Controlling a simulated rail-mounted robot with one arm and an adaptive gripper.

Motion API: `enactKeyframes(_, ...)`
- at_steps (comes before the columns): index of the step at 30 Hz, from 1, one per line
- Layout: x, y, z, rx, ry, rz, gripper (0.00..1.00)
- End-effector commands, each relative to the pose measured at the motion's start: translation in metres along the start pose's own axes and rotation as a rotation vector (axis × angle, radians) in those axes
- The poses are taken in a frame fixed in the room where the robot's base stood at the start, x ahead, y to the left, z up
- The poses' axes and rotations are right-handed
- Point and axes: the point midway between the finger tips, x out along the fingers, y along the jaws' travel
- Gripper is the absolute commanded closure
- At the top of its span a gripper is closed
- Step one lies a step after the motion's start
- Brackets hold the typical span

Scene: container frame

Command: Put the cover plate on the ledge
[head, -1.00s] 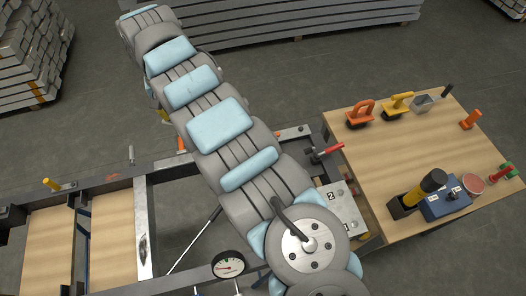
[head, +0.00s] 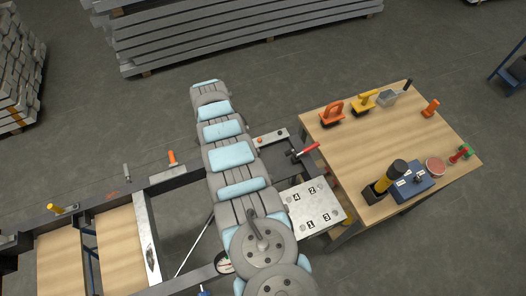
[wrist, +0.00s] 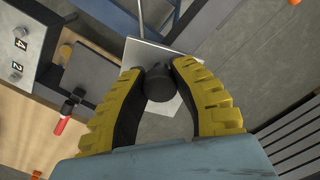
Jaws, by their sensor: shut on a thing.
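In the wrist view my gripper (wrist: 160,75), with yellow-backed dark fingers, is shut on the dark round knob (wrist: 161,88) of the cover plate. The cover plate (wrist: 140,52) is a pale grey flat sheet below the fingers, partly hidden by them and the knob. It is held above the grey floor, close to the frame's bars. In the head view my arm hides the gripper and plate. The dark frame (head: 130,192) runs across the lower left in the head view. I cannot tell which part of it is the ledge.
A numbered metal plate (head: 318,205) sits right of my arm. A red-handled clamp (head: 305,150) is near the frame's corner. The wooden table (head: 385,140) at right carries several tools. An orange-handled tool (head: 172,160) and a yellow-handled one (head: 62,208) stand along the frame.

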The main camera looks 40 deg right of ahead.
Motion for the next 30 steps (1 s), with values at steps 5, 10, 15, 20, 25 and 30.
enactKeyframes(5, 0.013, 0.031, -0.008, 0.078, -0.001, 0.002, 1.0)
enactKeyframes(10, 0.024, 0.052, -0.011, 0.13, 0.0, 0.003, 1.0)
enactKeyframes(15, 0.038, 0.087, -0.015, 0.206, -0.002, 0.007, 1.0)
enactKeyframes(20, 0.052, 0.126, -0.017, 0.283, -0.002, 0.009, 1.0)
enactKeyframes(25, 0.062, 0.148, -0.018, 0.325, -0.002, 0.009, 1.0)
enactKeyframes(30, 0.07, 0.15, -0.019, 0.331, 0.0, 0.008, 1.0)
